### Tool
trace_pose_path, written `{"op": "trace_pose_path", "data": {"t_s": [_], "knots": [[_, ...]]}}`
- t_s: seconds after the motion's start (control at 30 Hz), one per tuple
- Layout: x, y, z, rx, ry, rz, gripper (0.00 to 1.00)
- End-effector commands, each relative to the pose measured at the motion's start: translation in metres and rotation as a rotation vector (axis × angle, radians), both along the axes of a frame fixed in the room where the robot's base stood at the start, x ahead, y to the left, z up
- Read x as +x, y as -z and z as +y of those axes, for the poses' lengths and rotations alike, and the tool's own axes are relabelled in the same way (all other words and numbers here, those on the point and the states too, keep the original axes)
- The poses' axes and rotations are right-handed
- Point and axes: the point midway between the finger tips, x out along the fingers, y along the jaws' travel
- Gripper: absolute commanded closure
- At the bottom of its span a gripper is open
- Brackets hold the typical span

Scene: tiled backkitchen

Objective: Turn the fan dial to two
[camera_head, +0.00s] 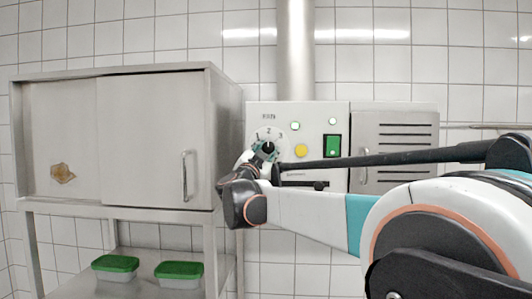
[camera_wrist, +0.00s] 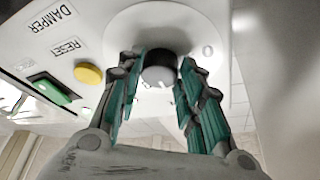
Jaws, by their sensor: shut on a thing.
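I cannot tell for sure which number the knob points at. My gripper (camera_head: 264,153) is at the dial from below, its teal fingertips partly hiding it. In the wrist view the dark knob (camera_wrist: 160,68) sits between the two teal-padded fingers of my gripper (camera_wrist: 161,72), which are shut on it. A 0 mark shows on the plate to its right.
A yellow button (camera_head: 301,150) and a green switch (camera_head: 332,146) are right of the dial. A steel cabinet (camera_head: 150,135) stands close on the left. A louvred metal door (camera_head: 398,135) is at the right. Two green-lidded boxes (camera_head: 116,263) are on the lower shelf.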

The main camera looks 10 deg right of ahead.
Motion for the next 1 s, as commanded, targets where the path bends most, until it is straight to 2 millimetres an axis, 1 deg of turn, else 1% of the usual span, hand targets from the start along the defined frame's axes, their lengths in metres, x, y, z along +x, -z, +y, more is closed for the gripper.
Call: {"op": "trace_pose_path", "data": {"t_s": [0.37,0.4,0.43,0.47,0.83,0.93,1.0], "knots": [[0.0,0.0,0.0,0.002,-0.001,-0.001,0.9],[0.0,0.0,0.0,0.002,-0.001,-0.001,0.57],[0.0,0.0,0.0,0.002,-0.001,-0.001,0.5],[0.0,0.0,0.0,0.002,-0.001,-0.001,0.46],[-0.002,0.001,0.001,0.002,-0.001,-0.001,0.46],[-0.01,0.004,0.006,0.002,-0.002,-0.001,0.46],[-0.018,0.007,0.012,0.002,-0.002,-0.001,0.46]]}}
